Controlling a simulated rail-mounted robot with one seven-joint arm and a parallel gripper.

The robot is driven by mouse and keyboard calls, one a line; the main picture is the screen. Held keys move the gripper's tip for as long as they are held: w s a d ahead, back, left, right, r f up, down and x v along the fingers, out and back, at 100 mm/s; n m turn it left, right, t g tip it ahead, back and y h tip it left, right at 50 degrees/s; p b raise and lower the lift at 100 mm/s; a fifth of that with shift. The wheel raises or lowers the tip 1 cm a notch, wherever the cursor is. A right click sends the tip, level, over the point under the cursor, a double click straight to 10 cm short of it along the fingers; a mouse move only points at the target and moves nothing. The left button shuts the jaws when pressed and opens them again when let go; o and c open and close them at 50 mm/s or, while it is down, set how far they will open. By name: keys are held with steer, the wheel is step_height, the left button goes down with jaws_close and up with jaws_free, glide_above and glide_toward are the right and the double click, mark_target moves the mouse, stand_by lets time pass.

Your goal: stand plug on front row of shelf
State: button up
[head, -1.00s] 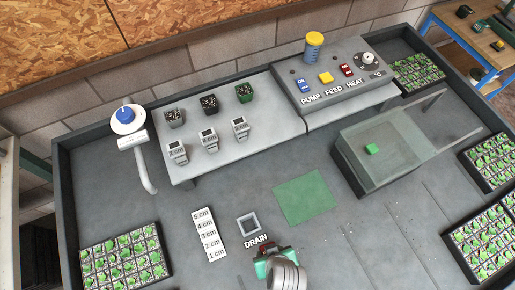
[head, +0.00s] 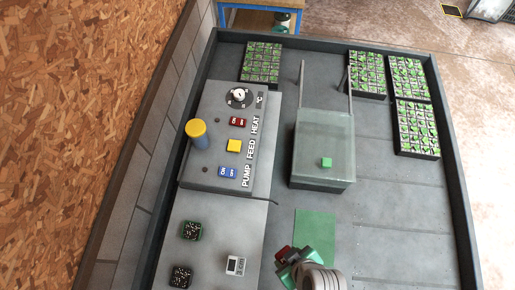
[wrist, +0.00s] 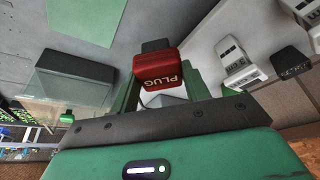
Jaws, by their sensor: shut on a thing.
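A red plug (wrist: 158,70) with a dark stub and the word PLUG is held between the fingers of my gripper (wrist: 165,90) in the wrist view. In the head view the plug (head: 284,253) shows as a small red patch at my green gripper (head: 300,256), low in the picture. The gripper is just right of the grey shelf (head: 213,212), between it and the green mat. On the shelf, a gauge block (head: 235,265) stands nearer the edge and pots (head: 191,231) stand behind it. The wrist view shows the shelf (wrist: 205,45) on the right.
Seedling trays (head: 416,128) line the far side. Bare bench (head: 400,220) lies to the right.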

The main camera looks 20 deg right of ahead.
steer(key=w+a, duration=0.3)
steer(key=w+a+f, duration=0.1)
steer(key=w+a, duration=0.2)
steer(key=w, duration=0.1)
steer(key=w+a, duration=0.3)
steer(key=w, duration=0.1)
steer(key=shift+a+f, duration=0.15)
steer(key=shift+a, duration=0.25)
steer(key=shift+s+x, duration=0.15)
steer(key=shift+x, duration=0.75)
steer(key=shift+s+x, duration=0.15)
steer(key=shift+x, duration=0.8)
steer(key=shift+f, duration=0.25)
steer(key=o, duration=1)
steer(key=p+v, duration=0.1)
steer(key=v, duration=1.1)
steer(key=shift+r+p, duration=0.2)
steer(key=shift+p, duration=0.15)
